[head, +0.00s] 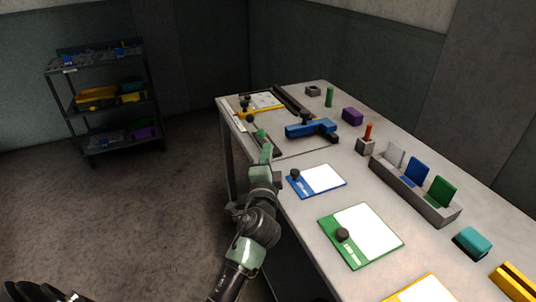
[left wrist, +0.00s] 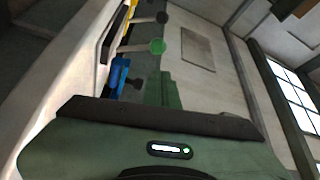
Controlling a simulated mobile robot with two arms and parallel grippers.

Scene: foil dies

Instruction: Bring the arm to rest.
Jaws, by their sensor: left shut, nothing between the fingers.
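My left arm rises from the bottom of the head view along the table's near left edge. Its green and dark left gripper (head: 264,147) is at the table's left edge, below the blue tool. The gripper is shut and empty. In the left wrist view the green gripper body (left wrist: 155,148) with a dark bar fills the lower part, and the view is tilted. My right gripper is not in view.
The white table (head: 300,220) bears a blue tool (head: 310,129), a blue-framed board (head: 318,181), a green-framed board (head: 365,232), and a grey rack (head: 405,192) with upright plates. A dark shelf (head: 105,95) stands back left.

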